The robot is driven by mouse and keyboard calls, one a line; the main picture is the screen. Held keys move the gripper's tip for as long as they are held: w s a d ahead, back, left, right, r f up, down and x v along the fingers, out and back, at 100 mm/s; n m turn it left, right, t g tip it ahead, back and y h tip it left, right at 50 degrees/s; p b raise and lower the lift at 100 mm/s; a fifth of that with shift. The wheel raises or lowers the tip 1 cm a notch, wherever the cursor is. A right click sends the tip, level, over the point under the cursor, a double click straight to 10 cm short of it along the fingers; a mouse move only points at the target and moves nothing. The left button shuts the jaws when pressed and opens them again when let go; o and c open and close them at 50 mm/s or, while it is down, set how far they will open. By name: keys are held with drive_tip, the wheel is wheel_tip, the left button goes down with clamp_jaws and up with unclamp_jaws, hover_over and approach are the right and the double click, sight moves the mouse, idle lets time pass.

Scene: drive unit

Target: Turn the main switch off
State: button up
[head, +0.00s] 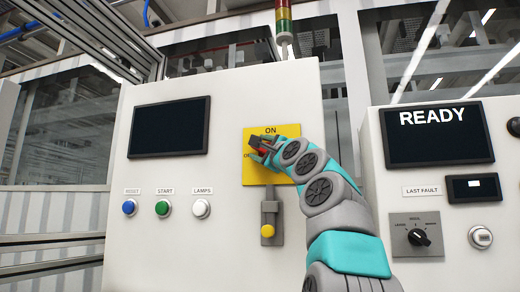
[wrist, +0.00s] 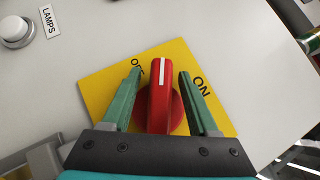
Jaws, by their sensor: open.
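The main switch is a red rotary knob (wrist: 160,97) with a white line on its handle, on a yellow plate (head: 256,175). The plate also shows in the wrist view (wrist: 95,87). The white line points between the OFF and ON labels. In the wrist view my gripper (wrist: 160,82) is open, with one green finger on each side of the knob's handle. A gap shows between each finger and the handle. In the head view my gripper (head: 260,147) is in front of the plate and hides most of the knob and part of the OFF label.
Below the plate is a grey latch (head: 269,215) with a yellow knob. RESET (head: 130,207), START (head: 163,208) and LAMPS (head: 201,208) buttons sit to the left, under a dark screen (head: 168,127). A second cabinet with a READY screen (head: 437,134) stands at right.

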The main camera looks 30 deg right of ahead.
drive_tip(key=d+b+v, duration=0.1)
drive_tip(key=b+v, duration=0.1)
drive_tip(key=v, duration=0.5)
drive_tip(key=shift+s+a, duration=0.25)
drive_tip(key=shift+a, duration=0.25)
drive_tip(key=shift+f, duration=0.15)
